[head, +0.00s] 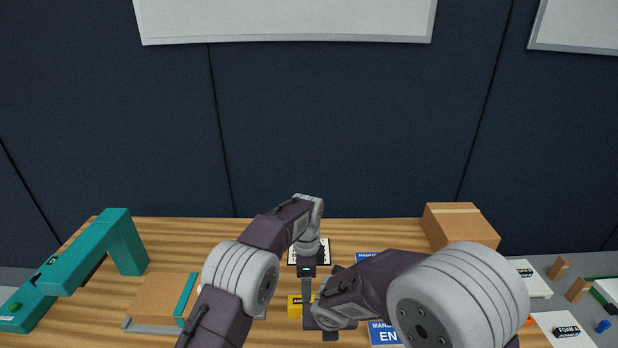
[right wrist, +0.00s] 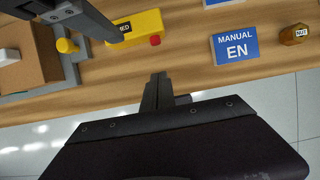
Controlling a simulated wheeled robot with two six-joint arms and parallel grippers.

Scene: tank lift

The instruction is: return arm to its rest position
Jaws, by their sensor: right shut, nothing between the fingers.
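My right gripper (right wrist: 158,82) is shut and empty, its fingers together over the front edge of the table in the right wrist view. In the head view my right arm comes in from the lower right and its wrist hides most of that gripper. My left arm reaches in from the left, and its gripper (head: 308,290) points down over the middle of the table, close to my right wrist. A dark bar, apparently part of my left gripper, crosses the upper left of the right wrist view beside a yellow box (right wrist: 138,27). Whether my left fingers are open is unclear.
A blue card marked MANUAL EN (right wrist: 235,46) and a brown hexagonal piece (right wrist: 293,35) lie right of the yellow box. A teal arm-shaped stand (head: 88,250) and a cardboard block (head: 160,296) are at left. A cardboard box (head: 460,226) stands at the back right.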

